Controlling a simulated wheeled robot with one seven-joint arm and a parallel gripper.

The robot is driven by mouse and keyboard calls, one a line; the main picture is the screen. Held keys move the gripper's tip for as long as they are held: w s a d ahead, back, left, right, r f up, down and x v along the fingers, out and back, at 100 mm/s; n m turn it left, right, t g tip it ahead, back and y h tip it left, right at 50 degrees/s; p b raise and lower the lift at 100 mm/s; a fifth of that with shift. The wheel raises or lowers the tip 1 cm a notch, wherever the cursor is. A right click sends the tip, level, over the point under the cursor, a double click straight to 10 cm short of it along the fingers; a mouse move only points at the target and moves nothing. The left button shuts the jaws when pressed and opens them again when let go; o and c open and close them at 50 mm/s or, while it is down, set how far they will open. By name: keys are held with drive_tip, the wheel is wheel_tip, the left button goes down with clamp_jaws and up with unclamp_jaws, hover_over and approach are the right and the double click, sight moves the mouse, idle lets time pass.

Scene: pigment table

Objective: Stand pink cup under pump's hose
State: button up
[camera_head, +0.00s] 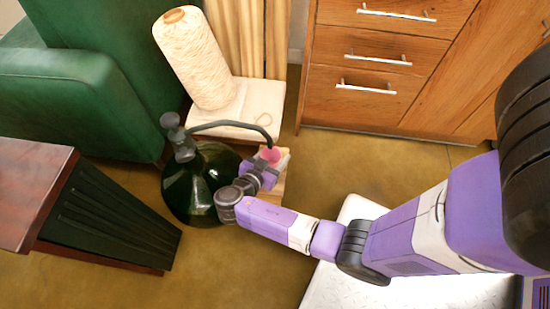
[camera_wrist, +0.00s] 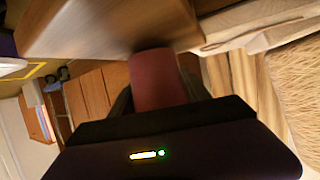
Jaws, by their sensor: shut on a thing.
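The pink cup (camera_head: 271,155) is in my gripper (camera_head: 268,168), just below the tip of the pump's dark hose (camera_head: 240,125) in the head view. Whether the tip is exactly over the cup's mouth is hard to tell. The pump (camera_head: 172,122) tops a dark green round bottle (camera_head: 190,190) on the floor, left of my gripper. In the wrist view the cup (camera_wrist: 157,82) stands between the two dark fingers of my gripper (camera_wrist: 158,92), which is shut on it. The cup's base is hidden in the head view.
A pale wooden block (camera_head: 281,187) is beneath and beside my gripper. Behind stands a cream yarn cone (camera_head: 195,60) on a pale stand (camera_head: 237,120). A green armchair (camera_head: 80,90), a dark slatted table (camera_head: 110,215) and wooden drawers (camera_head: 375,70) surround it.

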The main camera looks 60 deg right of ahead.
drive_tip(key=shift+f, duration=0.35)
drive_tip(key=o, duration=1.3)
drive_tip(key=shift+o, duration=0.2)
drive_tip(key=shift+r, duration=0.15)
drive_tip(key=p+v, duration=0.3)
drive_tip(key=v, duration=0.9)
drive_tip(key=shift+w+a, duration=0.1)
